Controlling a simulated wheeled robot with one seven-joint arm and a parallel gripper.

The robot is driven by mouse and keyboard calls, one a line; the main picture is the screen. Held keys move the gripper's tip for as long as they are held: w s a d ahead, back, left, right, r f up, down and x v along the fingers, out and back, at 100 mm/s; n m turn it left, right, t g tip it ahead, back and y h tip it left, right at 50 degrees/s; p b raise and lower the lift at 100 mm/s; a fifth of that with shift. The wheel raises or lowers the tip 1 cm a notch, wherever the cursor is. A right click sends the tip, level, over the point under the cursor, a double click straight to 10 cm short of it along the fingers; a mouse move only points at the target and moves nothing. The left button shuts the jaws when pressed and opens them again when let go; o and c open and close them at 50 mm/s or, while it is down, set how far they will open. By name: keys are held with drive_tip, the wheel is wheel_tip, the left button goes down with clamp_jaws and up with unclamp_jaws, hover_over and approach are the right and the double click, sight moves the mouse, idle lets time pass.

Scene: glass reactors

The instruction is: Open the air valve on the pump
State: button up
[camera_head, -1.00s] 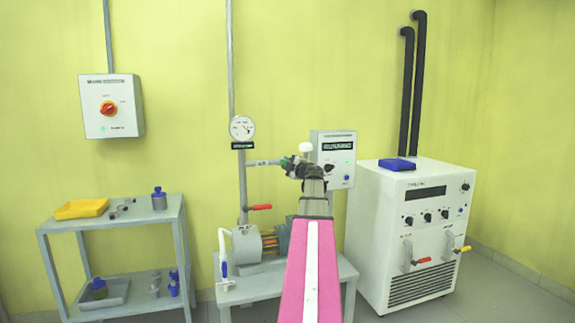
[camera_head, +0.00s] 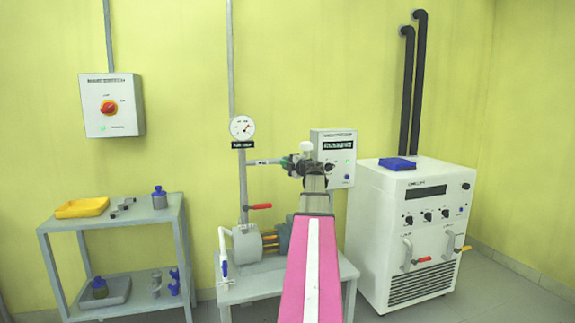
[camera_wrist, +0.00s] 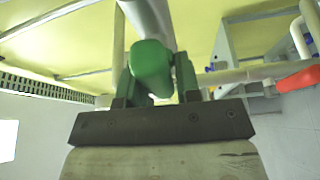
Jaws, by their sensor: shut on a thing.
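The pump (camera_head: 247,244) stands on a low grey bench, partly hidden behind my pink arm. A pipe branch (camera_head: 264,162) runs right from the upright pipe above it. The green valve handle (camera_head: 288,163) is at the right end of that branch, mostly covered by my wrist. My gripper (camera_head: 297,168) is at this handle. In the wrist view the rounded green handle (camera_wrist: 152,62) sits between the two green fingers of my gripper (camera_wrist: 156,84), which are shut on it. The valve body is hidden, so I cannot tell how far it is turned.
A red lever (camera_head: 259,207) sticks out of the upright pipe, and a round gauge (camera_head: 242,128) is higher up. A control box (camera_head: 333,143) is on the wall behind my wrist. A white chiller (camera_head: 416,235) stands right, a grey shelf (camera_head: 140,222) left.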

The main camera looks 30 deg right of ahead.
drive_tip(key=o, duration=0.8)
drive_tip(key=shift+s, duration=0.1)
drive_tip(key=s, duration=0.3)
drive_tip(key=s+d, duration=0.1)
drive_tip(key=s, duration=0.6)
drive_tip(key=shift+s+d+f, duration=0.2)
drive_tip(key=shift+s+d, duration=0.05)
drive_tip(key=shift+d, duration=0.1)
drive_tip(key=w+a+f+m+g+h, duration=0.2)
drive_tip(key=a+f+m+g+h, duration=0.25)
drive_tip(key=a+f+m, duration=0.75)
drive_tip(key=w+a+f+m+g+h, duration=0.25)
drive_tip(key=a+f+m+h, duration=0.5)
drive_tip(key=f, duration=0.85)
drive_tip(key=s+a+f+g+y, duration=0.3)
drive_tip(key=s+a+f, duration=0.3)
drive_tip(key=a, duration=0.2)
drive_tip(key=s+a+f+g+y, duration=0.3)
drive_tip(key=s+a+f, duration=0.3)
drive_tip(key=a, duration=0.3)
drive_tip(key=s+a+f+g+y, duration=0.3)
drive_tip(key=s+a+f+g, duration=0.2)
drive_tip(key=a, duration=0.4)
drive_tip(key=shift+s+f+n, duration=0.25)
drive_tip(key=shift+s+f, duration=0.45)
drive_tip(key=shift+s, duration=0.2)
